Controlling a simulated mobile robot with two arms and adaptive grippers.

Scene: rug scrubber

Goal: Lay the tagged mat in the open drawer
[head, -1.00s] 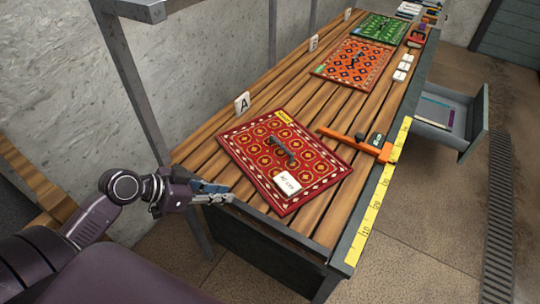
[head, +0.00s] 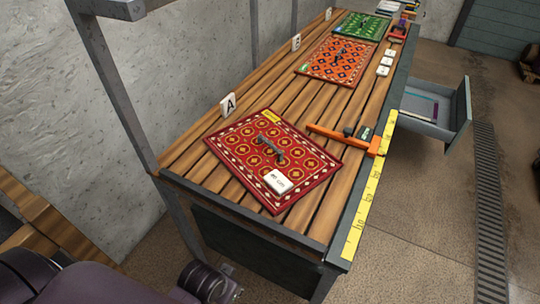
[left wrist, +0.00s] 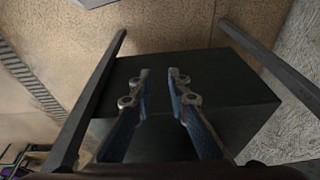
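An orange mat (head: 328,66) with a green label and a green mat (head: 366,27) lie farther back. Which mat is the tagged one is unclear. The grey drawer (head: 450,131) stands open on the table's right side, with thin coloured strips inside. My left gripper (left wrist: 160,75) is open and empty, low at the table's near end; its fingers are mostly hidden in the head view. My right gripper is not seen.
An orange clamp-like tool (head: 345,139) crosses the boards right of the red mat. A yellow measuring strip (head: 368,195) runs along the right edge. A letter A card (head: 228,105) stands behind the mat. A metal post (head: 118,90) rises at the near left corner.

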